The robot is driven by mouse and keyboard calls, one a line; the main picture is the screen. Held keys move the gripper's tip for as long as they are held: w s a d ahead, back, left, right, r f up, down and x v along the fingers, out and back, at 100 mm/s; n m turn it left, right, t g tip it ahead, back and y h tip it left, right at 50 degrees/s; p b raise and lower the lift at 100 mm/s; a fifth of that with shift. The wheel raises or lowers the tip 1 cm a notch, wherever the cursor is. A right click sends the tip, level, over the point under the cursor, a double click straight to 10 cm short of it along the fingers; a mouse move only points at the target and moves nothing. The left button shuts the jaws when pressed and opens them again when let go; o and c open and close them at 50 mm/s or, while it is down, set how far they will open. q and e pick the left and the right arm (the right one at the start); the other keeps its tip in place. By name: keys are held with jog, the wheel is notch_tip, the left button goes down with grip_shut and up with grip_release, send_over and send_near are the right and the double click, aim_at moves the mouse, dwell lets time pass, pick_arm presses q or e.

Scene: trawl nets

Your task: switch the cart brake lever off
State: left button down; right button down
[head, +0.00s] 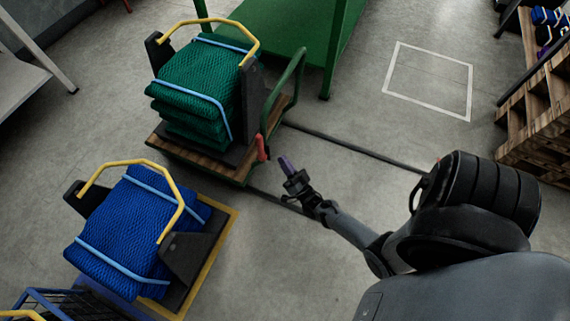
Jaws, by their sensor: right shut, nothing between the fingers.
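The cart (190,157) is a wooden-decked platform with a green frame and handle, at the upper left of the head view. It carries a stack of folded green nets (193,95). The brake lever (262,148) is a small red piece at the cart's right front corner, by the green handle. My right gripper (287,164) is shut and empty, just to the right of and slightly below the lever. A small gap shows between them. My left gripper is not in view.
A blue net bundle (125,225) in a dark cradle stands on a yellow-edged base at lower left. A green table (300,28) is behind the cart. Wooden shelving (545,115) stands at right. Floor right of the cart is clear, with dark rails and a white-outlined square (470,95).

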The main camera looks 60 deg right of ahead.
jog(key=f+b, duration=0.1)
jog(key=s+f+b, duration=0.1)
jog(key=f, duration=0.1)
jog(key=s+f+b, duration=0.1)
jog(key=f+b, duration=0.1)
jog(key=shift+d+f, duration=0.1)
jog(key=shift+f, duration=0.05)
dwell(0.4)
jog(key=f+b, duration=0.1)
jog(key=s+f, duration=0.1)
jog(key=f, duration=0.1)
jog(key=f+b, duration=0.1)
jog(key=shift+s+d+f+b, duration=0.1)
jog(key=shift+s+f+b, duration=0.2)
jog(key=shift+f+b, duration=0.05)
dwell(0.4)
